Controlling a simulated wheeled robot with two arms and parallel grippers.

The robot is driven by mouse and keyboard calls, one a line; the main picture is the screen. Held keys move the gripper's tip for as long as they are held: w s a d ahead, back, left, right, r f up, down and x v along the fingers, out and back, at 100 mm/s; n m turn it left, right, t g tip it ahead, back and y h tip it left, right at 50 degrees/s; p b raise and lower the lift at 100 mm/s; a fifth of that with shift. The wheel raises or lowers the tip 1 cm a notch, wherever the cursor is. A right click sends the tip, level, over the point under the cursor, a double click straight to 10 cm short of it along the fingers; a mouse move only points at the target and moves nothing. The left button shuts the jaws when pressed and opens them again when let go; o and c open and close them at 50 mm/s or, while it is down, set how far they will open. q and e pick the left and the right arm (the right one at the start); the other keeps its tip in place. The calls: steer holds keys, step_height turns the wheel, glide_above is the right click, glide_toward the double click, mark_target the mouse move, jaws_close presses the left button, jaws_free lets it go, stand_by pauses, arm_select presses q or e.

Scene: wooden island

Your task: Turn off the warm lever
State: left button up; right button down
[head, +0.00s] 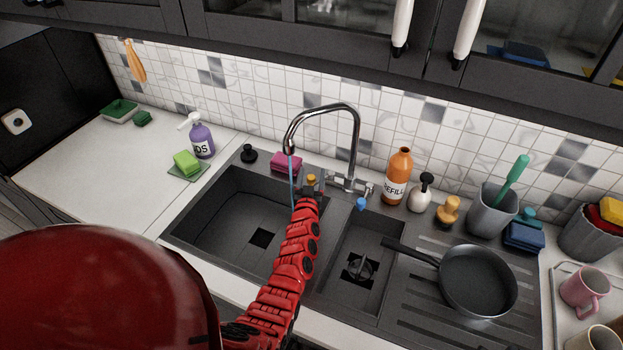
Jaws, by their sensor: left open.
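A chrome faucet (356,140) arches over the dark double sink (195,222). A thin blue stream of water (291,178) runs from its spout toward the left basin. The warm lever, with an orange-yellow tip (311,179), is at the left of the faucet base, partly hidden by my left gripper. The cold lever, with a blue tip (361,204), is at the right of the base. My red left gripper (309,189) is open right at the warm lever; I cannot tell whether it touches it. My right gripper is not in view.
A pink sponge (286,162) lies left of the faucet. An orange refill bottle (397,177) and a white soap dispenser (421,193) stand to its right. A black pan (478,280) rests on the drainboard, its handle reaching toward the right basin. The left counter (90,180) is mostly clear.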

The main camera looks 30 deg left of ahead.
arm_select(q)
step_height(320, 180, up, 2)
steer(key=shift+s+a+r, duration=0.1)
steer(key=shift+a+r, duration=0.05)
steer(key=shift+r, duration=0.05)
steer(key=d+b+v, duration=0.1)
steer(key=b+v, duration=0.2)
steer(key=v, duration=1.3)
steer(key=shift+w+r, duration=0.25)
steer(key=shift+r, duration=0.1)
steer(key=shift+d, duration=0.1)
steer(key=shift+b, duration=0.3)
